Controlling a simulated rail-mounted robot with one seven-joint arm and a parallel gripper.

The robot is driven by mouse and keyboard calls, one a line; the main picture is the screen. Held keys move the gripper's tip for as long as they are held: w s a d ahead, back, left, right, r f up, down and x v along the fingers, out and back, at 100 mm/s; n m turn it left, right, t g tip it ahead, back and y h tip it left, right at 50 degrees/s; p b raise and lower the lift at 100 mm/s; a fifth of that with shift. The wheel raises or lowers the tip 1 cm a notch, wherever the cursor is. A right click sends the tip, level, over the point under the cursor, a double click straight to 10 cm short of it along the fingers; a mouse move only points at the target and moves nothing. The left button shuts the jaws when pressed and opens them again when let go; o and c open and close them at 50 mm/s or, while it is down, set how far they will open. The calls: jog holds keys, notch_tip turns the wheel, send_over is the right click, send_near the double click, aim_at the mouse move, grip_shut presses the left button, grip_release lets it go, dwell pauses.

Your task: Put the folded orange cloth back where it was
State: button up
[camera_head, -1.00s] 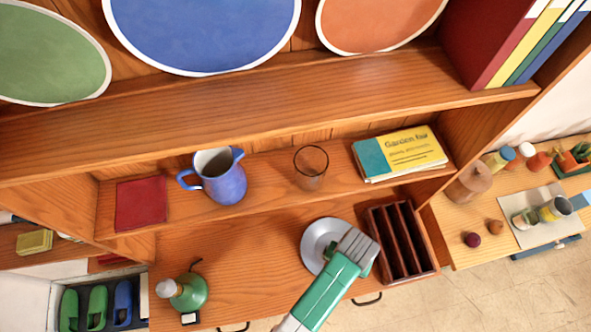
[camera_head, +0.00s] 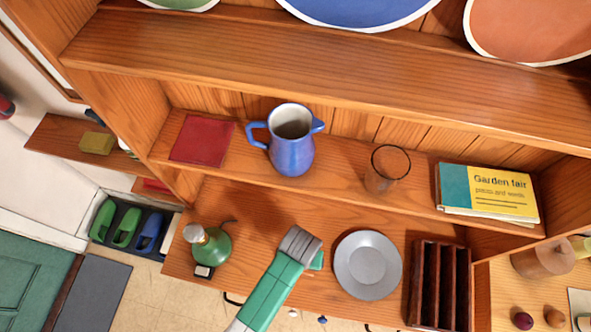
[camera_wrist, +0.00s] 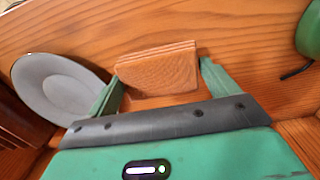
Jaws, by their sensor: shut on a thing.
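The folded orange cloth (camera_wrist: 158,70) shows in the wrist view between the green fingers of my gripper (camera_wrist: 160,88), its layered fold along the top edge. My gripper is shut on it. In the head view, my gripper (camera_head: 306,252) is over the lower wooden surface (camera_head: 265,215), between the green oil lamp (camera_head: 210,248) and the grey plate (camera_head: 368,264). The cloth is hidden there behind the gripper. I cannot tell whether the cloth touches the surface.
On the shelf above stand a red flat square (camera_head: 202,138), a blue jug (camera_head: 291,140), a clear glass (camera_head: 386,168) and a garden book (camera_head: 487,192). A dark slotted rack (camera_head: 440,285) stands right of the plate. Bare wood lies between lamp and plate.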

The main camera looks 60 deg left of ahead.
jog(key=shift+s+a, duration=0.45)
jog(key=shift+a, duration=0.25)
jog(key=shift+s+a+f, duration=0.1)
jog(key=shift+a+f, duration=0.1)
jog(key=shift+f, duration=0.75)
jog(key=shift+s+a+f, duration=0.1)
jog(key=shift+a+f, duration=0.05)
jog(key=shift+f, duration=0.75)
jog(key=shift+f, duration=0.15)
jog(key=o, duration=0.8)
jog(key=shift+c, duration=0.2)
notch_tip(320, 180, up, 12)
jog(key=shift+r+p, duration=0.15)
jog(key=shift+p, duration=0.45)
